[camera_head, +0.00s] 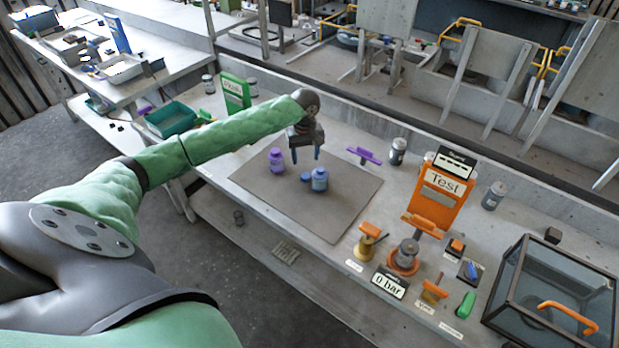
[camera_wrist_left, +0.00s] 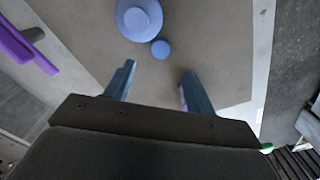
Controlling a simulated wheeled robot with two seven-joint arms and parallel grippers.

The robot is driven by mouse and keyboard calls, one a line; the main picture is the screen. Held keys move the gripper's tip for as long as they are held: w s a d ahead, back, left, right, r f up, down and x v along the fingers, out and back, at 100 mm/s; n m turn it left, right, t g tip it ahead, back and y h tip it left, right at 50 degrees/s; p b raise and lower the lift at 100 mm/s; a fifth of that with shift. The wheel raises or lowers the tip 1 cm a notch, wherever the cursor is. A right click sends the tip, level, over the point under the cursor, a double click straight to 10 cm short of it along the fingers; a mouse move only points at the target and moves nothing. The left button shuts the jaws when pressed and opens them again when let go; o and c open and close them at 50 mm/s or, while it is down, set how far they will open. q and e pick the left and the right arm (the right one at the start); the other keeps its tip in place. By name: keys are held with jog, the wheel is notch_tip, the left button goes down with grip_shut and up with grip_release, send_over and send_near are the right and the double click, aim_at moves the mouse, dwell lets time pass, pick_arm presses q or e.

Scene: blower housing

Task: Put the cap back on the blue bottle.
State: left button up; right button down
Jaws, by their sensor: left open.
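The blue bottle (camera_head: 320,181) stands upright on the grey-brown mat (camera_head: 335,215). The small round blue cap (camera_head: 305,177) lies on the mat just left of it. In the left wrist view the bottle (camera_wrist_left: 139,18) is at the top edge, seen from above, with the cap (camera_wrist_left: 160,49) close beside it. My left gripper (camera_head: 305,157) is above the mat, behind the cap, its fingers pointing down. Its fingers (camera_wrist_left: 158,72) are apart with nothing between them; the cap shows beyond their tips. My right gripper is in neither view.
A purple bottle (camera_head: 276,162) stands on the mat left of the blue one. A purple holder (camera_head: 364,155) stands behind the mat. An orange Test stand (camera_head: 436,200), a gauge and a glass box (camera_head: 550,290) occupy the right. The mat's front is clear.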

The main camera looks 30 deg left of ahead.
aim_at(305, 175)
pick_arm(q)
jog(key=shift+f, duration=0.2)
jog(key=shift+s+r, duration=0.15)
jog(key=shift+r, duration=0.05)
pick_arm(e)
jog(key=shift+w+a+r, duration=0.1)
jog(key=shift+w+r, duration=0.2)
pick_arm(q)
jog(key=shift+f, duration=0.1)
jog(key=shift+f, duration=0.2)
jog(key=shift+f+p, duration=0.45)
jog(key=shift+f, duration=0.65)
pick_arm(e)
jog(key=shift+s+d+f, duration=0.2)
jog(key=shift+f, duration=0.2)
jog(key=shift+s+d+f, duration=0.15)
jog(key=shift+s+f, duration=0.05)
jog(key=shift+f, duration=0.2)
pick_arm(q)
jog(key=f+p, duration=0.3)
jog(key=f, duration=0.1)
jog(key=shift+w+f, duration=0.2)
jog(key=shift+f, duration=0.4)
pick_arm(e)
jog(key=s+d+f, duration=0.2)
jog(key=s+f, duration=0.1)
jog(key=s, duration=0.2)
